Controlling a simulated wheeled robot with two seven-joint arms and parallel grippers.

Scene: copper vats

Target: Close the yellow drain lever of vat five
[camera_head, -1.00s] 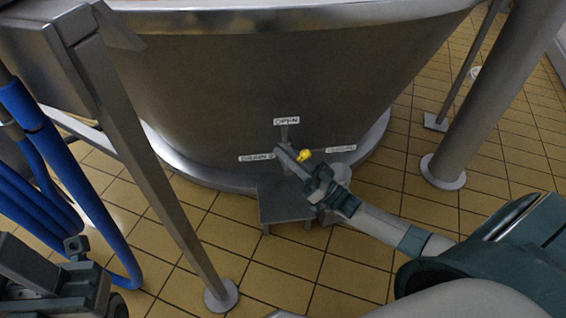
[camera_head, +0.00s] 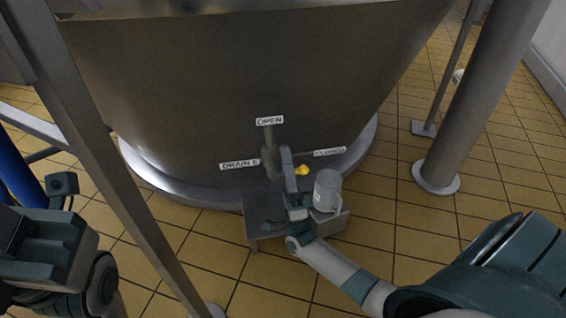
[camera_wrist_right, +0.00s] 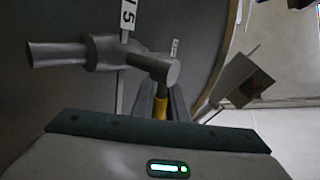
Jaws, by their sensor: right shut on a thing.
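The steel vat (camera_head: 200,95) carries labels DRAIN 5 (camera_head: 240,164), OPEN (camera_head: 270,121) and CLOSED (camera_head: 329,152) around its drain valve (camera_head: 269,158). The yellow lever (camera_head: 302,170) shows beside my right fingers, right of the valve and just below the CLOSED label. My right gripper (camera_head: 288,162) reaches up to the valve from below. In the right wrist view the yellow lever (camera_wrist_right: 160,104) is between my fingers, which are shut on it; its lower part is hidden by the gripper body. My left gripper is at lower left (camera_head: 62,186); its jaws are unclear.
Steel legs stand at left (camera_head: 120,190) and right (camera_head: 470,110). Tiled floor (camera_head: 400,240) is open at right.

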